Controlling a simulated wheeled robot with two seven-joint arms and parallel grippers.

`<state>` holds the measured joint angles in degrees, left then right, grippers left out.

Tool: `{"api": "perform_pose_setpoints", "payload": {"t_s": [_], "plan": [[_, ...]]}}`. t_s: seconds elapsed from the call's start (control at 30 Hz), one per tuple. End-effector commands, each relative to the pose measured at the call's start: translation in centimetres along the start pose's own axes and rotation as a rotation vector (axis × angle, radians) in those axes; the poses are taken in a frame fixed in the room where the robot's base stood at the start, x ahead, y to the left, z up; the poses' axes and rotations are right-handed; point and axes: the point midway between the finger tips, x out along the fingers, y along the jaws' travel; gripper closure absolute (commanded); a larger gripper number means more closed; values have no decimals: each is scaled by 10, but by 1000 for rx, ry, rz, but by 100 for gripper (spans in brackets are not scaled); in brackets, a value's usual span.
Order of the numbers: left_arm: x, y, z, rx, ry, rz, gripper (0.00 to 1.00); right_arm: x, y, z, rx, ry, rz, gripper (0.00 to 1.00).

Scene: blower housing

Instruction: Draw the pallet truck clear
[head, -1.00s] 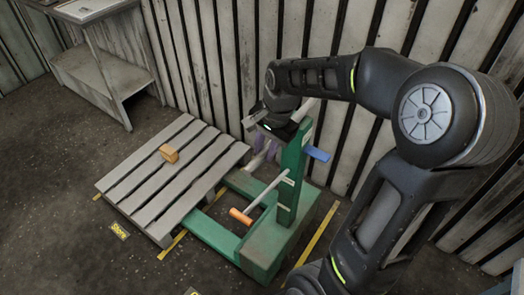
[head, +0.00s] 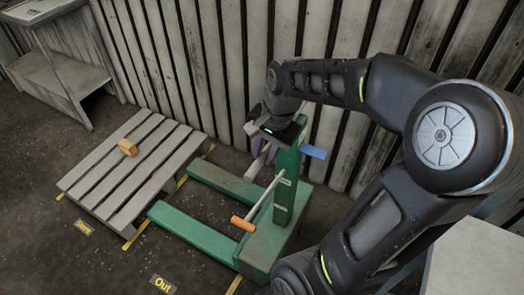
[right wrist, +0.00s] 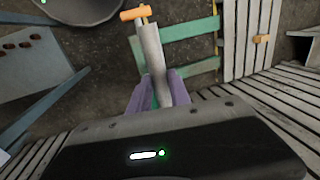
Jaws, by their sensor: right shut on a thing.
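The green pallet truck (head: 265,240) stands to the right of the slatted grey pallet (head: 130,165). Both its forks (head: 190,222) show to their tips, just beside the pallet's right edge with a narrow gap. A lever with an orange handle (head: 243,223) slants from the truck's upright post (head: 288,175). My right gripper (head: 262,148) is at the left of the post near its top. In the right wrist view its purple fingers are closed around a grey bar (right wrist: 150,55). My left gripper is not in view.
A wooden block (head: 127,147) lies on the pallet. A ribbed wall (head: 230,80) runs behind. Yellow floor labels "Store" (head: 84,228) and "Out" (head: 163,284) lie in front. A table (head: 60,70) stands back left, a pale surface (head: 480,260) front right.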

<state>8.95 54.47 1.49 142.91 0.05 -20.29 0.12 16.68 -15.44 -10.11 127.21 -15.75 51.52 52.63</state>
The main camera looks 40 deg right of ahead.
Motion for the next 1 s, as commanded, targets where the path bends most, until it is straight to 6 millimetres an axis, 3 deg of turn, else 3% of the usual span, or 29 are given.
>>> {"api": "perform_pose_setpoints", "payload": {"t_s": [0.23,0.27,0.5,0.83,1.0], "plan": [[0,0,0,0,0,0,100,0,1,0,-2,0,3,100],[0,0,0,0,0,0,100,0,1,0,-2,0,3,76],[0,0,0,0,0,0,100,0,1,0,-2,0,3,56],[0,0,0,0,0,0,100,-3,0,0,-2,1,1,56],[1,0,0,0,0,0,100,-21,0,-1,-2,3,-1,56]]}}
